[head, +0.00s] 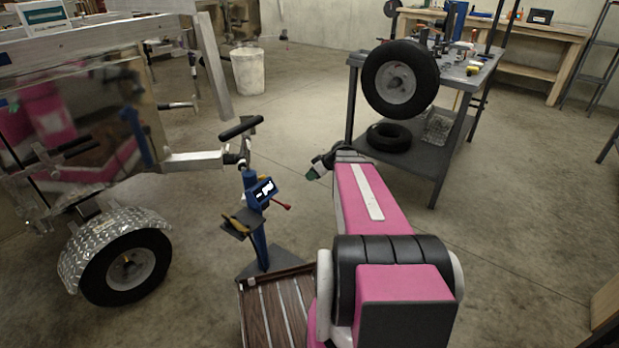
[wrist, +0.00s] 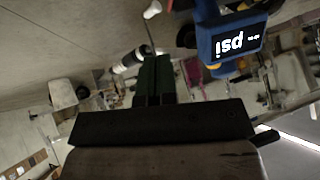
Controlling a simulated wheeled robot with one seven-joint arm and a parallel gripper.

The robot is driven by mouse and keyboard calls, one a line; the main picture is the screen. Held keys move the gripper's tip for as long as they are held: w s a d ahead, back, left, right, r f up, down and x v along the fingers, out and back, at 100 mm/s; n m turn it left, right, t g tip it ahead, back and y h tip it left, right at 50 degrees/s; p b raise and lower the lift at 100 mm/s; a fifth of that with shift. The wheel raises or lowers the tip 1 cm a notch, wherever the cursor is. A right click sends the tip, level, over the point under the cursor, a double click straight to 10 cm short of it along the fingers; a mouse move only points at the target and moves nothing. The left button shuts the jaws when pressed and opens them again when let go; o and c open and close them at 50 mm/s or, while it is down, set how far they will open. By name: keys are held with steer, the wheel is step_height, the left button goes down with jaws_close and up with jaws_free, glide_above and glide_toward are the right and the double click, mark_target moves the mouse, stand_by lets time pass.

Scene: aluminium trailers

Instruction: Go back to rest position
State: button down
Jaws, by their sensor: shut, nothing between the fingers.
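My gripper (head: 315,172) is at the far end of my pink arm, out in front and over the floor, and is small in the head view. In the wrist view its dark green fingers (wrist: 154,72) are together, with nothing between them. A blue gauge marked "psi" (head: 262,192) stands on a blue post to the left of my gripper. It also shows large and upside down in the wrist view (wrist: 234,48), beside the fingertips and apart from them as far as I can tell.
An aluminium trailer (head: 80,120) with a wheel (head: 128,268) and tread-plate fender stands at left. A grey work cart (head: 430,160) at right carries an upright tyre (head: 400,80), with another tyre (head: 389,137) on its lower shelf. A white bucket (head: 249,72) stands behind. Floor at right is clear.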

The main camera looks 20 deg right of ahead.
steer(key=shift+a, duration=0.1)
steer(key=s+a+f+m+g+h, duration=0.1)
steer(key=s+a+m+g+h, duration=0.1)
steer(key=s, duration=0.5)
steer(key=s+a+f+m+g+h, duration=0.1)
steer(key=s+a+m+g+h, duration=0.1)
steer(key=s+a+m+h, duration=0.3)
steer(key=shift+s+a+m, duration=0.8)
steer(key=shift+s+a, duration=0.6)
